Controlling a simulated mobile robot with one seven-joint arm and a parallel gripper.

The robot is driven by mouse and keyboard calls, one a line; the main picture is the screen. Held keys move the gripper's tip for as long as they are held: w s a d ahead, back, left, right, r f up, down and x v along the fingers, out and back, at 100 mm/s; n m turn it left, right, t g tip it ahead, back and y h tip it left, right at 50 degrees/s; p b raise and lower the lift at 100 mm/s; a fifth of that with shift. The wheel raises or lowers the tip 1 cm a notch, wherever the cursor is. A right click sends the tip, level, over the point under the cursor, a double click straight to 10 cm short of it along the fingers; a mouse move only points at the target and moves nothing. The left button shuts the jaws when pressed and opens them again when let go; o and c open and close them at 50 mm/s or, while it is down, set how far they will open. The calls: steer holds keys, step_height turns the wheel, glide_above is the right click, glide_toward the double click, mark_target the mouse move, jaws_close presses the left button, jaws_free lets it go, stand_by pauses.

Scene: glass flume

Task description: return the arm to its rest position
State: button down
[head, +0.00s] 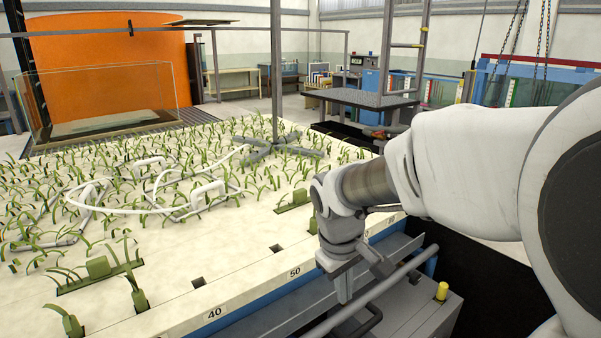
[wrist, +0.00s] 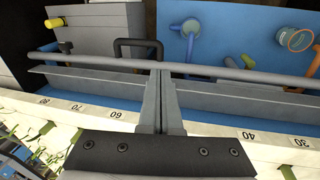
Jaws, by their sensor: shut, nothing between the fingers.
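My gripper (head: 362,278) hangs at the end of my arm, over the near edge of the planted bed and its grey rail, pointing down. In the wrist view my gripper (wrist: 161,74) is shut, its two fingers together with nothing between them. The fingertips appear in front of the grey pipe rail (wrist: 225,75) in that view; I cannot tell if they touch it. My arm reaches in from the right of the head view, bent at the elbow.
The pale bed (head: 245,270) with green plastic plants fills the left, with white hose loops (head: 150,190) on it. A grey box with a yellow knob (head: 442,291) stands below the rail. A glass tank (head: 110,100) and orange panel (head: 110,55) stand behind. Dark floor lies right of the bed.

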steer(key=s+d+r+m+t+p, duration=0.1)
steer(key=s+d+r+m+t, duration=0.1)
steer(key=s+r, duration=0.3)
steer(key=s+d+r+m+t+y+p, duration=0.1)
steer(key=s+d+r+m, duration=0.2)
steer(key=s, duration=0.8)
step_height(320, 180, up, 2)
steer(key=shift+r+m+t+y+p, duration=0.1)
steer(key=shift+m+t+y+p, duration=0.25)
steer(key=shift+m, duration=0.35)
steer(key=shift+a, duration=0.15)
